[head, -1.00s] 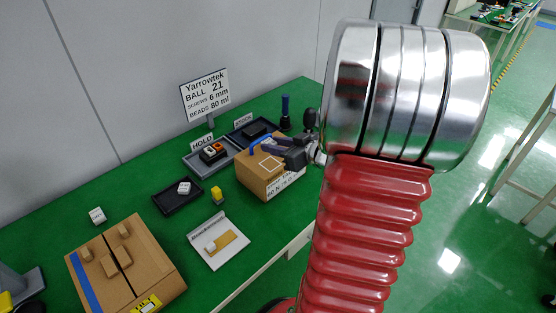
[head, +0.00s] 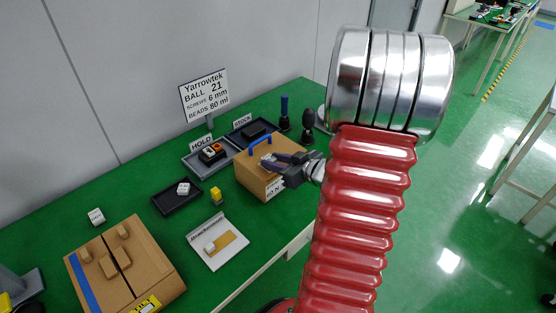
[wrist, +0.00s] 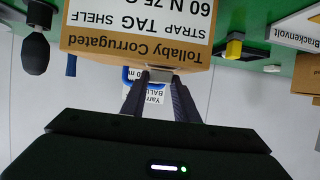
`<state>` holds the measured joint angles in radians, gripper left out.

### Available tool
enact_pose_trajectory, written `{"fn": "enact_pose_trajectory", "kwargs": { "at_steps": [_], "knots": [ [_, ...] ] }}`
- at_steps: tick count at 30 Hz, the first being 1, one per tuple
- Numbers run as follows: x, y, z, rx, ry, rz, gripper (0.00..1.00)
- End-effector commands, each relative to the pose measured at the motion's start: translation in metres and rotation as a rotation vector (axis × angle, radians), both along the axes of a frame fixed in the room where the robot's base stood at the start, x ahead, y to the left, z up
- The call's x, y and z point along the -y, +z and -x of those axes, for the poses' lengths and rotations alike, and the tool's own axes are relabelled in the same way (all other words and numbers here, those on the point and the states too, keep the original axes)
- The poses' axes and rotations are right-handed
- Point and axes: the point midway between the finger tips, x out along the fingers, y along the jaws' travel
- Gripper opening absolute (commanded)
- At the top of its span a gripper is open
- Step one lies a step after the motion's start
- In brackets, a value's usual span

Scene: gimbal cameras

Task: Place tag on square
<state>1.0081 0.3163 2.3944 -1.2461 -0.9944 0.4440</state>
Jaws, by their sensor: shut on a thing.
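My gripper (head: 270,160) is over the top of a cardboard box (head: 255,179) with a blue handle (head: 261,145). In the wrist view, its two dark fingers (wrist: 159,80) are shut on a small pale piece (wrist: 158,73), which looks like the tag, at the edge of the box top. The box front carries a white label (wrist: 140,25) reading "STRAP TAG SHELF", upside down in that view. The white square outline on the box top is mostly hidden by my fingers now. I cannot tell whether the tag touches the box.
A black tray (head: 170,205), a yellow block (head: 215,194), a white board (head: 222,258) and a flapped carton (head: 150,265) lie to the left. A dark bulb-shaped tool (head: 307,119) stands at back right.

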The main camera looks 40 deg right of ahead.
Motion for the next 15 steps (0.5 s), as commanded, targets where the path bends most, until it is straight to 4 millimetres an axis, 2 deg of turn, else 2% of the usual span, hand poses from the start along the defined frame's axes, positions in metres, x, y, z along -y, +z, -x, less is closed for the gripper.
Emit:
{"fn": "enact_pose_trajectory", "kwargs": {
  "at_steps": [14, 15],
  "knots": [
    [0.0000, -0.0061, 0.0001, 0.000, 0.000, 0.000, 0.06],
    [0.0000, -0.0057, 0.0001, 0.001, 0.000, 0.001, 0.30]
  ]
}}
